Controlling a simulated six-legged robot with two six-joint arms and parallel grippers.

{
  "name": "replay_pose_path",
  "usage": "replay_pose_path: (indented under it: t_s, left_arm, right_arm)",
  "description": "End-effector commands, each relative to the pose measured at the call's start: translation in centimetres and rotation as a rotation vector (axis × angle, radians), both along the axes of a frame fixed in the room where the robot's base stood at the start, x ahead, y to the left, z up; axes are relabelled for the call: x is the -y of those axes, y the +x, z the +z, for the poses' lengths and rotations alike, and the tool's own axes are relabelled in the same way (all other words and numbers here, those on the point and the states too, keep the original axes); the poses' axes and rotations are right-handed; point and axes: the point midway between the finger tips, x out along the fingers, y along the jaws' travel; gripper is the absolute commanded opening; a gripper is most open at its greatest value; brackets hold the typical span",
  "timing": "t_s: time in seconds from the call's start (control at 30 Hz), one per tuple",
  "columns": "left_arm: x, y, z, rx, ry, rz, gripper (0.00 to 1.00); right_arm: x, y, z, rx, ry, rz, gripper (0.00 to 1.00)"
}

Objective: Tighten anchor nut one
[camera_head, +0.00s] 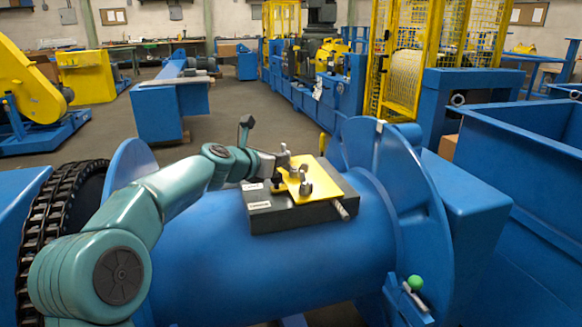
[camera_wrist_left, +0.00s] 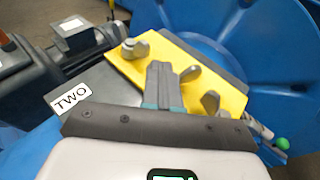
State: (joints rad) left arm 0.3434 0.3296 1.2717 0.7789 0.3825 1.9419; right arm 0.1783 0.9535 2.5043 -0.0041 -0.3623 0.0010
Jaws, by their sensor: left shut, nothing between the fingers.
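A dark box (camera_head: 320,212) with a yellow plate (camera_head: 318,193) on top sits on a big blue drum. In the left wrist view the yellow plate (camera_wrist_left: 229,92) carries several grey wing-shaped nuts: one at the far left (camera_wrist_left: 135,47), one just right of my fingers (camera_wrist_left: 190,73), and one nearer the right edge (camera_wrist_left: 211,103). I cannot tell which nut is number one. My left gripper (camera_head: 277,178) is over the plate, its fingers (camera_wrist_left: 163,85) shut and empty. My right gripper is not in view.
The blue drum (camera_head: 270,275) has a large flange (camera_head: 400,190) at its right. A green-knobbed lever (camera_head: 416,283) is at lower right. A black chain (camera_head: 50,215) runs at the left. A blue bin (camera_head: 520,160) stands at the far right.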

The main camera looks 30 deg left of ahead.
Motion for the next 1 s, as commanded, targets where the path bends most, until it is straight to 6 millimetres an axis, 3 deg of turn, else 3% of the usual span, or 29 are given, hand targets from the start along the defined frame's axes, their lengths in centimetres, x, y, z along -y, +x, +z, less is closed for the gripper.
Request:
replay_pose_path:
  t_s: [0.47, 1.0]
  left_arm:
    - [-0.3, 0.4, 0.0, -0.004, 0.002, -0.112, 0.00]
    - [-0.6, 0.7, 0.2, -0.005, 0.002, -0.223, 0.00]
  right_arm:
    - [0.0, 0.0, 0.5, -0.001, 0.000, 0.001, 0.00]
    - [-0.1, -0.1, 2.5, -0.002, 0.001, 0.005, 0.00]
